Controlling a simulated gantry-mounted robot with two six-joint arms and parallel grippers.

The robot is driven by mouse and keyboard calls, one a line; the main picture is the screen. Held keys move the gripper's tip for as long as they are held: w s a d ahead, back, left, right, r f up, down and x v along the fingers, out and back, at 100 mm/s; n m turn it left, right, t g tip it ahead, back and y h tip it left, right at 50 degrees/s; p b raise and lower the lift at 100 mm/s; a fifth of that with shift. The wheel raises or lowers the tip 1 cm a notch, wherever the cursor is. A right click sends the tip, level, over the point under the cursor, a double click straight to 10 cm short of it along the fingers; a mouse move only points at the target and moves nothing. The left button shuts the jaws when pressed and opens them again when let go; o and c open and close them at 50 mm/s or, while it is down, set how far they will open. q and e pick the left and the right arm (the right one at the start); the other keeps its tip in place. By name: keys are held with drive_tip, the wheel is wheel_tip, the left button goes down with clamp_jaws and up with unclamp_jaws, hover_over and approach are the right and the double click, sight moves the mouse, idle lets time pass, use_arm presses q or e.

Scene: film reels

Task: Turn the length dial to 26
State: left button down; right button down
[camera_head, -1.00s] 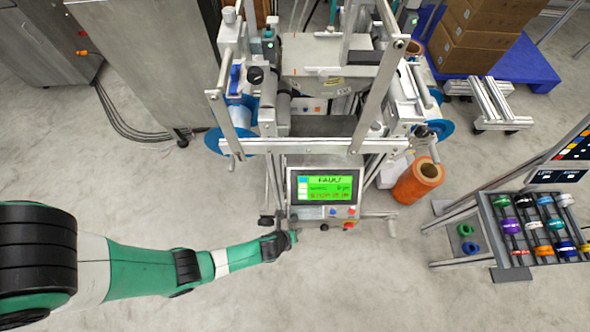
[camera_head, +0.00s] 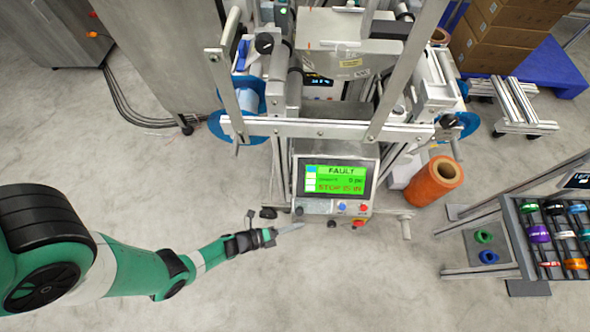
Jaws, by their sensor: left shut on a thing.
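The machine's control panel (camera_head: 335,186) has a green screen that reads FAULT, with a red line like STOP IS IN. A dark knob (camera_head: 299,211) sits at the panel's lower left. Another black knob (camera_head: 264,43) is on the machine's upper left. I cannot tell which is the length dial, nor read any dial setting. My left gripper (camera_head: 272,237) is in front of and below the panel's lower left corner, apart from both knobs. It is shut on a thin grey piece (camera_head: 290,228) pointing right, too small to identify. My right gripper is not in view.
A blue button (camera_head: 342,207), a red button (camera_head: 363,208) and a red-and-yellow stop button (camera_head: 358,222) line the panel's lower edge. An orange roll (camera_head: 434,182) stands right of the machine. A rack of coloured rolls (camera_head: 540,235) is at the right. The front floor is clear.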

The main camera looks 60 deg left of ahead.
use_arm(q)
drive_tip(key=shift+s+f+t+b, duration=0.1)
drive_tip(key=shift+f+t+b, duration=0.25)
drive_tip(key=shift+t+b, duration=0.25)
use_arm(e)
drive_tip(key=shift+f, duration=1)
use_arm(q)
drive_tip(key=shift+r+n, duration=0.1)
drive_tip(key=shift+n, duration=0.2)
drive_tip(key=c, duration=0.7)
unclamp_jaws()
drive_tip(key=shift+o, duration=0.2)
drive_tip(key=shift+r, duration=0.1)
